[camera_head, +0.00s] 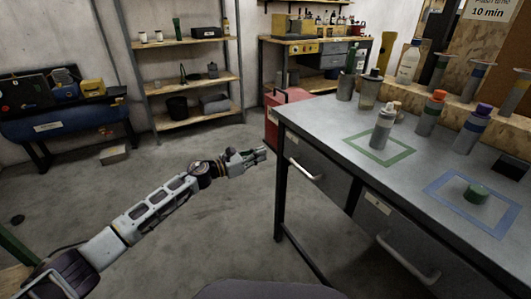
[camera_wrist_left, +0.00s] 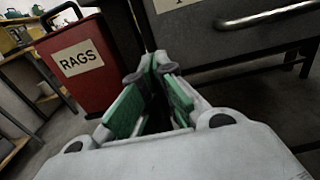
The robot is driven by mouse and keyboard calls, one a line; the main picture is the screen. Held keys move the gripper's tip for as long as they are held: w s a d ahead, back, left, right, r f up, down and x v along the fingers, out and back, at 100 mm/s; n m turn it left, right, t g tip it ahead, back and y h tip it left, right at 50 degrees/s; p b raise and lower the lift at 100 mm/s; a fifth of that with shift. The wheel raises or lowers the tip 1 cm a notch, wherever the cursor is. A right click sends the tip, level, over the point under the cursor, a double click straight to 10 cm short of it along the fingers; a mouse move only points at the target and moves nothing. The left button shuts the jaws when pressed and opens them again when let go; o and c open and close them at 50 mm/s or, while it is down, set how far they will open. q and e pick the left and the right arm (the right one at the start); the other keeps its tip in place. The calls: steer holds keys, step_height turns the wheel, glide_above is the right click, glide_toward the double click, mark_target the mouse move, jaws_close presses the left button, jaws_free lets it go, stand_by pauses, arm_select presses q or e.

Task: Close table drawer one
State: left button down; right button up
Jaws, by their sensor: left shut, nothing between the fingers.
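The grey metal table (camera_head: 335,125) stands at the right in the head view. It has two drawers in its front. The farther drawer (camera_head: 322,187) has a pale bar handle (camera_head: 307,174) and a small label. The nearer drawer (camera_head: 385,228) has a similar handle (camera_head: 408,262). The labels are too small to read, so I cannot tell which is drawer one. Both fronts look close to the table's front plane. My left gripper (camera_head: 262,153) is shut and empty, apart from the table's far-left corner. In the left wrist view its green-padded fingers (camera_wrist_left: 152,68) point toward a drawer front with a bar handle (camera_wrist_left: 265,17).
A red RAGS bin (camera_wrist_left: 80,65) stands beside the table; it also shows in the head view (camera_head: 271,118). Bottles (camera_head: 383,125) and a green cap (camera_head: 476,192) are on the tabletop. Shelves (camera_head: 188,85) line the back wall.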

arm_select(q)
steer(key=p+v, duration=0.1)
steer(key=v, duration=0.4)
steer(key=shift+s+a, duration=0.25)
steer(key=shift+a, duration=0.05)
arm_select(e)
steer(key=shift+w+d+r, duration=0.1)
steer(key=shift+d+r, duration=0.05)
steer(key=shift+r, duration=0.45)
steer(key=shift+w+d+r, duration=0.1)
steer(key=shift+r, duration=0.5)
steer(key=shift+s+f, duration=0.1)
steer(key=shift+s, duration=0.05)
